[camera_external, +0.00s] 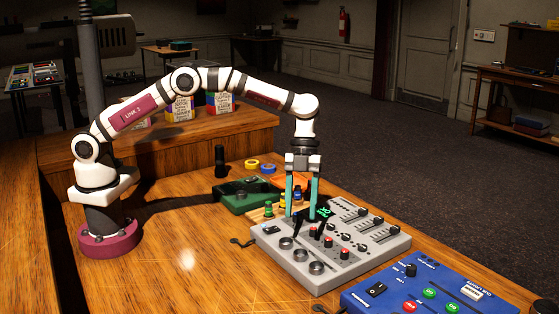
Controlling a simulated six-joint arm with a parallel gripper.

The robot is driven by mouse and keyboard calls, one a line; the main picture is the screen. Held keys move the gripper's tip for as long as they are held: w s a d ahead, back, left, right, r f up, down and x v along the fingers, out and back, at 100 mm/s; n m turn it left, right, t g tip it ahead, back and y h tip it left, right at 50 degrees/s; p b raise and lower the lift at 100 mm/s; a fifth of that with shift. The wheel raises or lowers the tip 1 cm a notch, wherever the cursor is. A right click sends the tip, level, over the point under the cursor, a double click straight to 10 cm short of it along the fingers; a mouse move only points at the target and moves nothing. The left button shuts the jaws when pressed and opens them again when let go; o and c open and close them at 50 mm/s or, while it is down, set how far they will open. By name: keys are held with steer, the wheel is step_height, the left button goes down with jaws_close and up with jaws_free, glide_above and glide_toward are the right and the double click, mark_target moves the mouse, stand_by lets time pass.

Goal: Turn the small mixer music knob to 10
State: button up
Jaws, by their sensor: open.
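The grey mixer (350,270) sits on the wooden desk. It has silver round knobs (301,254) along its left side, a row of red-capped controls (328,242), small black knobs (345,238) and sliders (362,213). A green lit display (323,211) shows at its back; its digits are too small to read. The labels are unreadable, so I cannot tell which knob is the music knob. My gripper (301,214) points down over the mixer's back left part, its two teal fingers apart with nothing seen between them. I cannot tell whether the fingertips touch a control.
A blue panel (390,291) with buttons lies at the front right. A green box (240,197), small coloured pieces (268,208) and tape rolls (252,163) lie behind the mixer. The desk (175,265) is clear to the left.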

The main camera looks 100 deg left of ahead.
steer(key=d+r, duration=0.1)
steer(key=s+d, duration=0.1)
steer(key=d, duration=0.1)
steer(key=d+r, duration=0.1)
steer(key=shift+s+d+r, duration=0.2)
steer(key=shift+s+r, duration=0.1)
steer(key=shift+r, duration=0.05)
steer(key=m+t+y, duration=0.2)
steer(key=m+y, duration=0.2)
steer(key=y, duration=0.4)
glide_toward(313, 229)
steer(key=x, duration=0.8)
steer(key=shift+w+a+f, duration=0.1)
steer(key=shift+a+f, duration=0.1)
steer(key=shift+f, duration=0.05)
jaws_close()
